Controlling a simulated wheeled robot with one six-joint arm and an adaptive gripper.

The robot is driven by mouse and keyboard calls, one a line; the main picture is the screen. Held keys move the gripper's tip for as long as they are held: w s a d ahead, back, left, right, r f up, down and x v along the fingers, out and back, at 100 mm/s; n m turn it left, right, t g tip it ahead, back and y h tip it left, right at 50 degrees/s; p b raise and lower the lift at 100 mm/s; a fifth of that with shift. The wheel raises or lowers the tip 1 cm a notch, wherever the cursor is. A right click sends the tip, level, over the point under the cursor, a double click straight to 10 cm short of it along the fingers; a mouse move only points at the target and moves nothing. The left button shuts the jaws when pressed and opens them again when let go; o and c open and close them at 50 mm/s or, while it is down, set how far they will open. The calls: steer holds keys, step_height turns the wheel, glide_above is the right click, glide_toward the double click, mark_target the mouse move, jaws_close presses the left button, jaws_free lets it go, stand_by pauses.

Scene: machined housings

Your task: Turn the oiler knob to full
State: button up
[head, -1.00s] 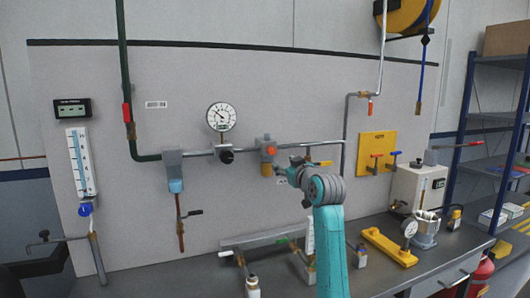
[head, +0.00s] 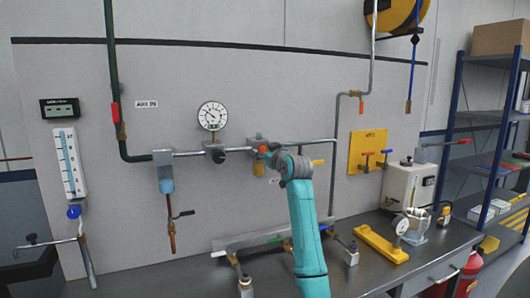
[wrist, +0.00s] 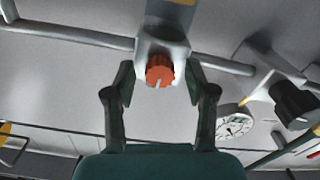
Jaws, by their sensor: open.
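The oiler (head: 259,168) hangs on the pipe along the wall panel, with an amber bowl below its grey body. Its orange-red knob (head: 263,149) is partly hidden by my gripper (head: 272,156) in the head view. In the wrist view the knob (wrist: 160,69) faces the camera and carries a pale pointer mark near its lower edge. My gripper (wrist: 160,82) is open, with one dark finger on each side of the knob. Gaps show between the fingers and the knob, and nothing is held. A scale for the knob cannot be read.
A dial gauge (head: 212,116) and a black regulator knob (head: 217,156) are left of the oiler. A filter with a blue bowl (head: 166,186) hangs further left. A yellow panel (head: 368,151) with small valves is to the right. The bench (head: 372,272) below holds several fittings.

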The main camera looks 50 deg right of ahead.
jaws_close()
